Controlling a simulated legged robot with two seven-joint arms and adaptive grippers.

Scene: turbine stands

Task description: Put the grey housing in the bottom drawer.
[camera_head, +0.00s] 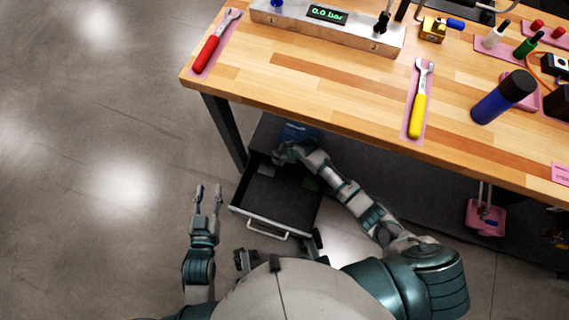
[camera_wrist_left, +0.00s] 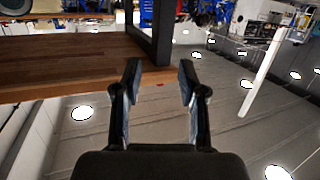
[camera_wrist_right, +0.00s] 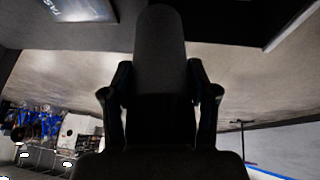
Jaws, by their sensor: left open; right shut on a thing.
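The bottom drawer (camera_head: 270,203) is pulled open below the workbench, with a dark inside and a pale front handle. My right gripper (camera_head: 283,153) is over the back part of the drawer. In the right wrist view it is shut on a dark, round-ended thing, which I take to be the grey housing (camera_wrist_right: 160,60). In the head view I cannot clearly tell the housing from the gripper, nor whether it touches the drawer floor. My left gripper (camera_head: 208,190) is open and empty, left of the drawer; its spread fingers also show in the left wrist view (camera_wrist_left: 160,70).
The wooden workbench (camera_head: 300,75) overhangs the drawer's back. A table leg (camera_head: 223,130) stands left of the drawer. The floor at left is clear.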

